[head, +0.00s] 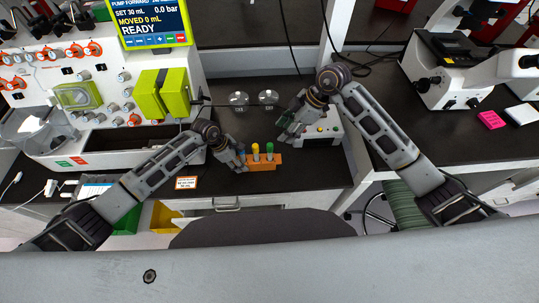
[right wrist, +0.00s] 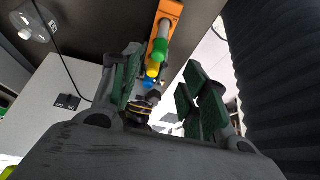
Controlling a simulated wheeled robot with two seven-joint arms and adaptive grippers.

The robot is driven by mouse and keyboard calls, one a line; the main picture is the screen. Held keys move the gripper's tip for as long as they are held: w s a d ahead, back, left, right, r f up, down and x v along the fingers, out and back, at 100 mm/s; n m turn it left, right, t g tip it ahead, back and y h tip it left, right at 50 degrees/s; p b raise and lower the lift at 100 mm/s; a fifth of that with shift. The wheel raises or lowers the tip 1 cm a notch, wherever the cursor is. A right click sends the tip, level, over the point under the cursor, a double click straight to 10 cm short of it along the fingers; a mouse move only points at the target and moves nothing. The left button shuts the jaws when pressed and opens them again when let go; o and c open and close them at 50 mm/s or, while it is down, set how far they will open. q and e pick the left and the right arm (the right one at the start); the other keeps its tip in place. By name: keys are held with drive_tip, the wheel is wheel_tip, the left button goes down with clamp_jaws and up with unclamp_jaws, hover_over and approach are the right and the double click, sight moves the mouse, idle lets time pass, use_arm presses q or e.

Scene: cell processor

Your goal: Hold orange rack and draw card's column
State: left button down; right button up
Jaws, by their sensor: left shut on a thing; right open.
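The orange rack (head: 263,166) is at the front middle of the dark bench in the head view. It holds columns with blue, yellow (head: 255,149) and green (head: 270,148) tops. My left gripper (head: 243,163) is shut on the rack's left end. The blue top is partly hidden beside that gripper. My right gripper (head: 286,132) is open and empty, behind and right of the rack. In the right wrist view, the green (right wrist: 160,48), yellow (right wrist: 153,69) and blue tops lie beyond its open fingers. An orange-edged card (head: 186,183) lies at the bench's front edge; its text is too small to read.
The cell processor (head: 50,100) with its lit screen (head: 152,22) stands at the left. Two clear round parts (head: 238,99) lie behind the rack. A pale device (head: 322,131) stands close to my right gripper. A microscope (head: 445,75) is on the right bench.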

sight(270, 145)
drive_tip(key=shift+s+a+r+n+h, duration=0.15)
drive_tip(key=shift+a+n+h, duration=0.4)
drive_tip(key=shift+a, duration=0.6)
drive_tip(key=shift+s+a+r+n+h, duration=0.15)
drive_tip(key=shift+a+n+h, duration=0.1)
drive_tip(key=shift+a+n, duration=0.7)
drive_tip(key=shift+a+n+g+h, duration=0.3)
drive_tip(key=shift+a+n+h, duration=0.25)
drive_tip(key=shift+a, duration=0.3)
drive_tip(key=shift+w+a+f+n+h, duration=0.1)
drive_tip(key=shift+f+n+h, duration=0.1)
drive_tip(key=shift+n+h, duration=0.5)
drive_tip(key=shift+w+d+f+n+h, duration=0.15)
drive_tip(key=shift+w+d+n+h, duration=0.15)
drive_tip(key=shift+h, duration=0.45)
drive_tip(key=shift+f, duration=0.2)
drive_tip(key=shift+f, duration=4.35)
clamp_jaws()
